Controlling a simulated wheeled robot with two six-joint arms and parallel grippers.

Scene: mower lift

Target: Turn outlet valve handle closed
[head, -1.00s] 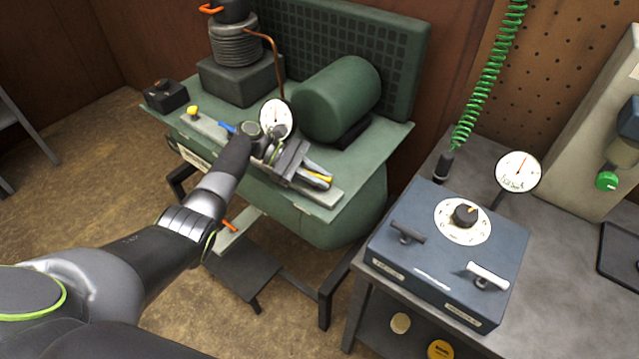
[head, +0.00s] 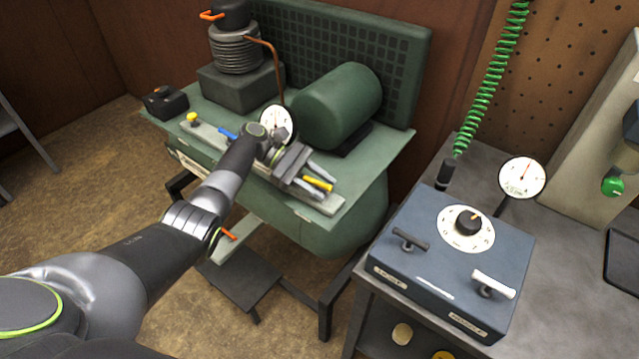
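A yellow lever handle (head: 319,184) lies at the right end of the pale valve strip on the green compressor; I take it for the outlet valve handle, but no label there is readable. My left gripper (head: 324,184) reaches over the strip from the left, with its two grey fingers apart, one on each side of the yellow handle. I cannot tell whether either finger touches it. A blue handle (head: 228,134) sits further left on the same strip, partly hidden by my arm. My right gripper is not in view.
A pressure gauge (head: 277,122) stands right behind my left wrist, and the green cylinder (head: 337,105) is behind the gripper. A blue box (head: 450,262) with a dial, black and white handles stands on the grey bench at right. An orange lever (head: 229,235) is below.

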